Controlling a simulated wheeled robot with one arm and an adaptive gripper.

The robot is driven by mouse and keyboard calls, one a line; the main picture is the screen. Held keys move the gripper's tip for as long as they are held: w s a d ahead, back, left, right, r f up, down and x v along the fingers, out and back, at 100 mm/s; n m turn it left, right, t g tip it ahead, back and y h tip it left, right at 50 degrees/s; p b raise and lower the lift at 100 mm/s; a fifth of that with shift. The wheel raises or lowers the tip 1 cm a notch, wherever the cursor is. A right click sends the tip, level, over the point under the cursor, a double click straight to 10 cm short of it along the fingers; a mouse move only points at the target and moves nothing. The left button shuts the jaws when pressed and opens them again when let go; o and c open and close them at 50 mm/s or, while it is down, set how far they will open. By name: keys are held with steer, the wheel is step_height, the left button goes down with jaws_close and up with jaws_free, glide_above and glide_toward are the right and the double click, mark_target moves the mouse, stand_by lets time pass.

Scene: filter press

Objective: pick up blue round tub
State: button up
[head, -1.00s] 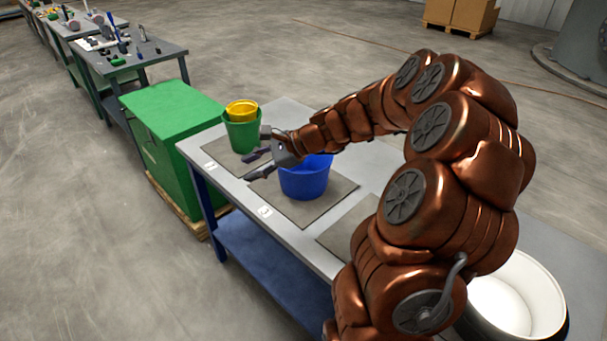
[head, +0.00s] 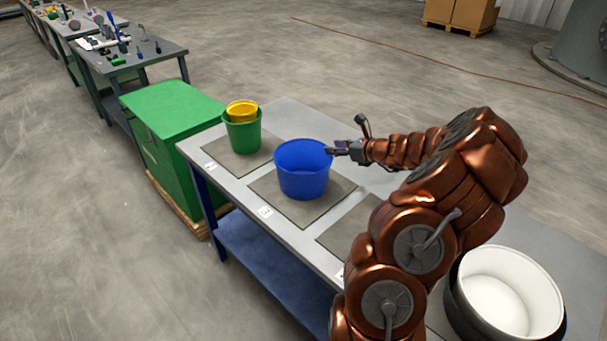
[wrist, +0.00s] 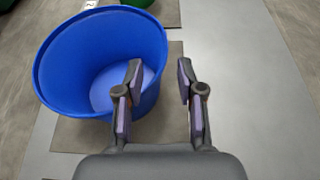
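The blue round tub (head: 302,182) stands upright and empty on a grey-brown mat (head: 262,192) on the table. My gripper (head: 334,149) is at the right side of its rim. In the wrist view, the blue tub (wrist: 62,65) fills the upper left. My gripper (wrist: 160,76) is open there. Its left finger shows over the tub's inside and its right finger outside, with the tub's right wall between them in the picture. I cannot tell whether either finger touches the wall.
A green bucket (head: 243,137) with a yellow one (head: 242,111) inside stands at the table's far left end. A white-lined dark tub (head: 508,292) is at the near right. A green box (head: 180,120) stands beyond the table's end. The table is clear behind the blue tub.

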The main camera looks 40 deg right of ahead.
mark_target(321, 145)
steer(key=shift+d+p+x, duration=0.2)
steer(key=shift+p+x, duration=0.65)
steer(key=shift+x, duration=1.95)
steer(key=shift+r, duration=0.1)
steer(key=shift+c, duration=0.2)
jaws_close()
